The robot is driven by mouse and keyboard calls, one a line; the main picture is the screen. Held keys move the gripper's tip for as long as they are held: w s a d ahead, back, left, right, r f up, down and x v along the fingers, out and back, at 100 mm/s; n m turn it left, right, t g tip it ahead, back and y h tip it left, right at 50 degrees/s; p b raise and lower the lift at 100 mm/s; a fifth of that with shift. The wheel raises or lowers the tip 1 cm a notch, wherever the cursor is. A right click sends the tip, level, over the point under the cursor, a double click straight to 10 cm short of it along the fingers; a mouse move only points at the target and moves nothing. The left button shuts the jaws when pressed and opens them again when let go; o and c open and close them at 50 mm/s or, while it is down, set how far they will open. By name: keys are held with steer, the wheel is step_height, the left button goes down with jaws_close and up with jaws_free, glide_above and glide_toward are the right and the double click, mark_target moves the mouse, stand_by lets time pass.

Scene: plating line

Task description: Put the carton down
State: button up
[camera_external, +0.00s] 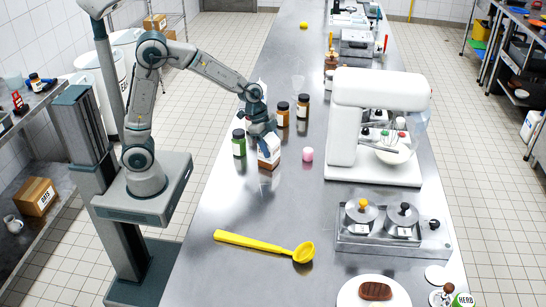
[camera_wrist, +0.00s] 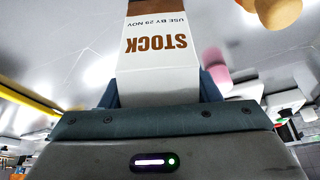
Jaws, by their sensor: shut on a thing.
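The carton (camera_external: 268,156) is white with a brown lower band. My gripper (camera_external: 264,138) is shut on it from above, over the steel counter (camera_external: 220,203). In the external view its base is at or very close to the counter; I cannot tell whether it touches. In the wrist view the carton (camera_wrist: 160,55) fills the space between the fingers (camera_wrist: 160,95), with brown "STOCK" lettering and a use-by date upside down. The carton's upper part is hidden by my gripper in the external view.
A green jar (camera_external: 239,143) stands left of the carton and brown jars (camera_external: 283,114) (camera_external: 303,106) behind it. A pink cup-like object (camera_external: 308,155) is close on the right. A white mixer (camera_external: 372,130) stands farther right. The counter in front is clear down to a yellow ladle (camera_external: 260,244).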

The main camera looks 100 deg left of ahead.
steer(key=shift+f, duration=0.1)
steer(key=o, duration=1.4)
steer(key=shift+c, duration=0.2)
steer(key=shift+s+a+r, duration=0.1)
steer(key=shift+r, duration=0.4)
steer(key=v, duration=1.1)
steer(key=s+d+f+n+y, duration=0.1)
steer(key=s+d+f+n, duration=0.1)
steer(key=s+d, duration=0.5)
steer(key=s+d+f+n+g, duration=0.1)
steer(key=s+d+f+n, duration=0.1)
steer(key=s+d, duration=0.5)
steer(key=s+f, duration=0.1)
steer(key=s, duration=0.3)
steer(key=shift+f+n+y+b, duration=0.15)
steer(key=shift+n+y+b, duration=0.15)
steer(key=shift+y, duration=0.1)
